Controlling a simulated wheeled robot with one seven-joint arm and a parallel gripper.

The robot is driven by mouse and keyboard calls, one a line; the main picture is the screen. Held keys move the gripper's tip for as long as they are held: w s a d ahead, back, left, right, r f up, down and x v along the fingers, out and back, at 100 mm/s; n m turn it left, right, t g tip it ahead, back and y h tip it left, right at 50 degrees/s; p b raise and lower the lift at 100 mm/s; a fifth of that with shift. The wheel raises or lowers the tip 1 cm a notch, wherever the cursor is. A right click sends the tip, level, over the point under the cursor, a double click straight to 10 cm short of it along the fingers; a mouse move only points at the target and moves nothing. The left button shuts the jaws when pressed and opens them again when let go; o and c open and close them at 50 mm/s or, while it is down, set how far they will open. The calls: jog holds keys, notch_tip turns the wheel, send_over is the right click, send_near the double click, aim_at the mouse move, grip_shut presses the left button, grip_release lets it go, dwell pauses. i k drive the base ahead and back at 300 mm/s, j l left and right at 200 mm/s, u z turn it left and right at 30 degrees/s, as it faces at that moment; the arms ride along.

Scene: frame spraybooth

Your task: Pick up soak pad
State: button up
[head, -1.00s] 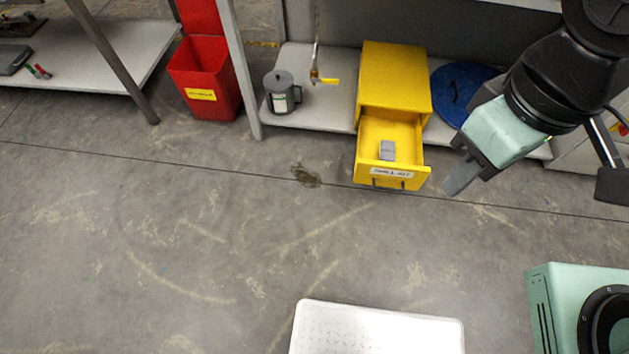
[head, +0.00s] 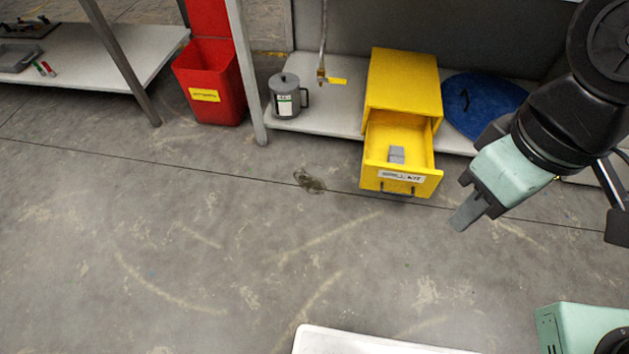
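The soak pad, a small grey block (head: 397,155), lies inside the open drawer (head: 436,160) of a yellow cabinet (head: 405,80). The drawer front carries a white label that I cannot read surely and a dark handle. My gripper (head: 462,220) hangs to the right of and in front of the drawer, apart from it, pointing down and left. Its fingers overlap from this angle, so I cannot see whether there is a gap between them. I see nothing held.
A blue round lid (head: 485,103) lies on the low shelf right of the cabinet. A grey canister (head: 285,96) and a red bin (head: 209,85) stand to the left. A dark stain (head: 309,181) marks the floor. A white tray (head: 350,342) is at the bottom edge. The floor between is clear.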

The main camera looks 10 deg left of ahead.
aim_at(396, 155)
jog(key=i+j, duration=0.35)
jog(key=i, duration=0.15)
jog(key=i+j, duration=0.3)
jog(key=i, duration=0.2)
jog(key=i+j, duration=0.35)
jog(key=i, duration=0.2)
jog(key=l+z, duration=0.05)
